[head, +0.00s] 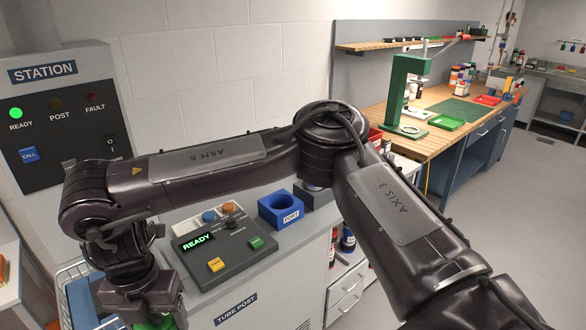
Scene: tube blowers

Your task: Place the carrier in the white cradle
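My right arm, marked ARM R, reaches in from the lower right and bends down at the lower left. My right gripper (145,308) is at the bottom edge, pointing down, and its fingertips are hidden or cut off. A green thing (150,324) shows just under it; I cannot tell if this is the carrier or if it is held. No white cradle can be made out. My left gripper is not in view.
A wire basket (66,276) is at lower left. A wooden workbench (440,100) stands behind; the right floor is clear.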

